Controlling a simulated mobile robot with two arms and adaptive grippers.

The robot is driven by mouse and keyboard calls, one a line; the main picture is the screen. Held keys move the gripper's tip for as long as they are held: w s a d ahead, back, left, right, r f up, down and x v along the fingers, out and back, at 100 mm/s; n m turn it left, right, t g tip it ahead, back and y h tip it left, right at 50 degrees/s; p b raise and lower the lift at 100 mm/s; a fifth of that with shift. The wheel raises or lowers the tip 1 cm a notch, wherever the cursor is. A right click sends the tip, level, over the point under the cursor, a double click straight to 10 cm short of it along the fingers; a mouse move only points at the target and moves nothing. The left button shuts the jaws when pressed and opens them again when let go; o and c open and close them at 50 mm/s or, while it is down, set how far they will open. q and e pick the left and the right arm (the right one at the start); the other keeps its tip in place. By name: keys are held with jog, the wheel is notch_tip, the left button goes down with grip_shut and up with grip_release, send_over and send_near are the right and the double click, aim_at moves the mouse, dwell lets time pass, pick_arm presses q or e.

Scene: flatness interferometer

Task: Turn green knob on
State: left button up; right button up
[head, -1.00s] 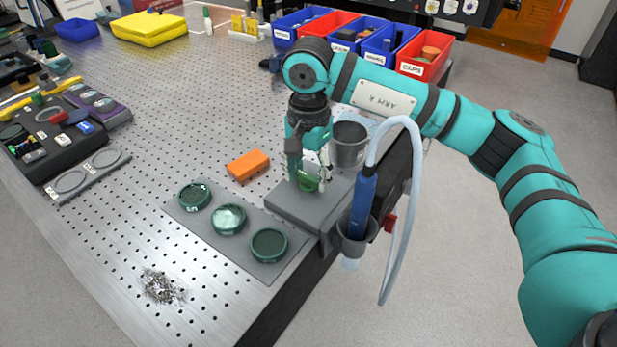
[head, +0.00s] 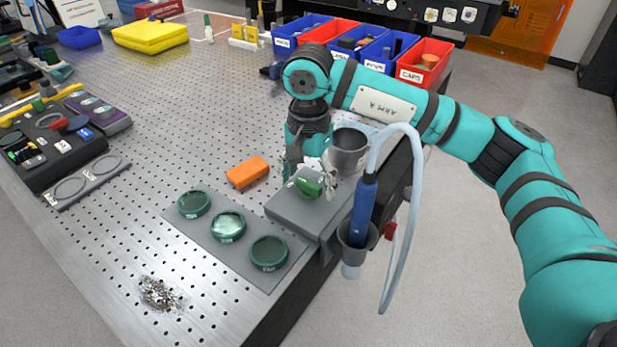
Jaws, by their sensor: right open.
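The green knob (head: 309,186) sits on top of a grey box (head: 296,213) at the table's right edge. My right gripper (head: 303,170) points down just behind the knob, above the back of the box. It is open, and its fingers are partly hidden and small in the head view. I cannot tell whether a finger touches the knob. My left gripper does not show.
A grey metal cup (head: 347,150) and a blue tool in a holder (head: 362,207) with a pale hose stand close right of the box. An orange block (head: 247,172) lies to its left. Green round optics (head: 227,226) lie on a mat in front.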

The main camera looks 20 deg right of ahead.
aim_at(309, 183)
jog(key=shift+r, duration=0.1)
notch_tip(309, 183, up, 12)
dwell(0.4)
dwell(0.3)
